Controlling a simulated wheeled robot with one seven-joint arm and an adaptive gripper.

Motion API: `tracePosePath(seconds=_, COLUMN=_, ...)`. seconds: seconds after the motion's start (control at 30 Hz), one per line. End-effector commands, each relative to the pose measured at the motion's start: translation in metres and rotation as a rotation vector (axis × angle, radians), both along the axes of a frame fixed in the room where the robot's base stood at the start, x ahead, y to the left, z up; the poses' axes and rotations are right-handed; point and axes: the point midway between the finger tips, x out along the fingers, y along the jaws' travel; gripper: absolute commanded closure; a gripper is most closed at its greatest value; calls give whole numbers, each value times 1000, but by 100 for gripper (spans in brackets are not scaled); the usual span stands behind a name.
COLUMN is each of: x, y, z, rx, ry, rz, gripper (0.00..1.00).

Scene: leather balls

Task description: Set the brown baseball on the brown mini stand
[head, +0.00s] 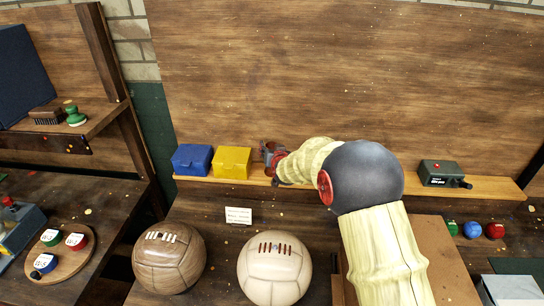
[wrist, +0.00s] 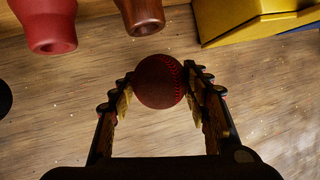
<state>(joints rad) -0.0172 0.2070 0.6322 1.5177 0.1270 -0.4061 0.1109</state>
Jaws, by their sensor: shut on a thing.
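The brown baseball (wrist: 158,82), dark reddish brown with red stitching, is between my gripper's fingertips (wrist: 160,86) in the wrist view. My gripper is shut on it. A brown turned wooden piece, which looks like the brown mini stand (wrist: 142,14), shows at the top edge, cut off by the frame. A gap of wood surface shows between it and the ball. A similar red piece (wrist: 48,28) is to its left. In the head view my gripper (head: 272,162) is at the shelf, right of the yellow box; the ball cannot be made out there.
A yellow box (head: 231,162) and a blue box (head: 192,159) stand on the narrow shelf beside my gripper. A dark green device (head: 443,172) is on the shelf's right part. Two large leather balls (head: 168,258) (head: 274,268) sit on the bench in front.

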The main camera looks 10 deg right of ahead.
Motion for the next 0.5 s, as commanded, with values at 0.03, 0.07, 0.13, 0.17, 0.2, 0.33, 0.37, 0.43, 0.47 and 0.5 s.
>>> tracePosePath(seconds=0.03, x=-1, y=0, z=-11, rx=0, ry=4, rz=0, gripper=81)
tracePosePath(seconds=0.07, x=-1, y=0, z=-16, rx=0, ry=4, rz=0, gripper=81)
tracePosePath(seconds=0.13, x=-1, y=-1, z=-25, rx=0, ry=4, rz=0, gripper=81)
tracePosePath(seconds=0.17, x=-1, y=0, z=-27, rx=0, ry=3, rz=0, gripper=81)
tracePosePath(seconds=0.2, x=-1, y=-1, z=-28, rx=1, ry=1, rz=-1, gripper=81)
tracePosePath(seconds=0.33, x=-1, y=-1, z=-28, rx=1, ry=1, rz=-1, gripper=81)
tracePosePath(seconds=0.37, x=-1, y=-1, z=-28, rx=1, ry=1, rz=-1, gripper=81)
tracePosePath(seconds=0.43, x=-1, y=-1, z=-28, rx=1, ry=1, rz=-1, gripper=81)
tracePosePath(seconds=0.47, x=-1, y=-1, z=-28, rx=1, ry=1, rz=-1, gripper=81)
tracePosePath(seconds=0.5, x=-1, y=-1, z=-30, rx=1, ry=1, rz=-1, gripper=81)
